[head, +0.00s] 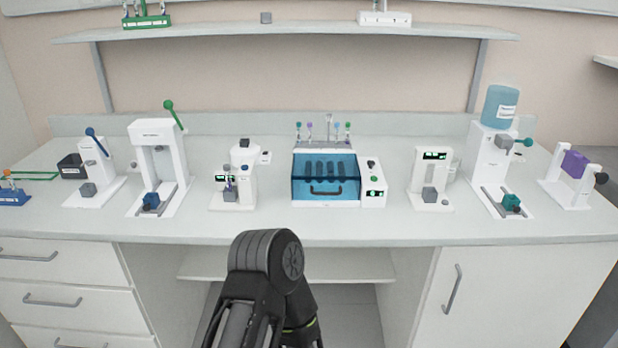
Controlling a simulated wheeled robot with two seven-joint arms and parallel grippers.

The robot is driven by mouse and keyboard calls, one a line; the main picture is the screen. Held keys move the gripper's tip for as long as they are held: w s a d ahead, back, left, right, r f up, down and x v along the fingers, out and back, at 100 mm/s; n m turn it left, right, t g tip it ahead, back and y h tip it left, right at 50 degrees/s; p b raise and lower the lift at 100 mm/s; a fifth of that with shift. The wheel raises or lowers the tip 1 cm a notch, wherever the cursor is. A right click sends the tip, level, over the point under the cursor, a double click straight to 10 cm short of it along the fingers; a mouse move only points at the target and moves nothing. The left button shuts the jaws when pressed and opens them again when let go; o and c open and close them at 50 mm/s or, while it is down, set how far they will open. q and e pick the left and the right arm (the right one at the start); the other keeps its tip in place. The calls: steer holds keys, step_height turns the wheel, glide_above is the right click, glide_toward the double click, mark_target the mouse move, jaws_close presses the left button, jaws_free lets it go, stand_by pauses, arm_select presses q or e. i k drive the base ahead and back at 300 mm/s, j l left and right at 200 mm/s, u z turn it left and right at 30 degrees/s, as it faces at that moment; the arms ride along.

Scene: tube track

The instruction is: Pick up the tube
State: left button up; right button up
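Several small tubes with coloured caps are in view, and I cannot tell which one the task means. More capped tubes (348,128) stand upright in a row behind the blue-windowed box. An orange-capped tube (8,175) is at the blue rack (14,197) at the far left edge. Other tubes sit in a green rack (147,21) on the upper shelf, partly cut off. A black link of my arm rises at the bottom centre. Neither gripper shows.
The blue-windowed box (325,180) stands mid-counter with its lid down. White lever presses (158,165) stand at left, and a dispenser with a blue bottle (501,106) at right. The counter's front strip (400,228) is clear. The upper shelf (330,30) overhangs the back.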

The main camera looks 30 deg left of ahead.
mark_target(228, 176)
steer(key=j+z, duration=0.25)
steer(key=j, duration=0.15)
steer(key=k+j+z, duration=0.1)
steer(key=j+z, duration=0.2)
steer(key=k+j+z, duration=0.1)
steer(key=j+z, duration=0.15)
steer(key=j, duration=0.15)
steer(key=k+j+z, duration=0.15)
steer(key=j+z, duration=0.15)
steer(key=k+j+z, duration=0.25)
steer(key=k+j, duration=0.25)
steer(key=j, duration=0.2)
steer(key=k+j, duration=0.25)
steer(key=j, duration=0.15)
steer(key=k+j+z, duration=0.1)
steer(key=k+j, duration=0.15)
steer(key=j, duration=0.2)
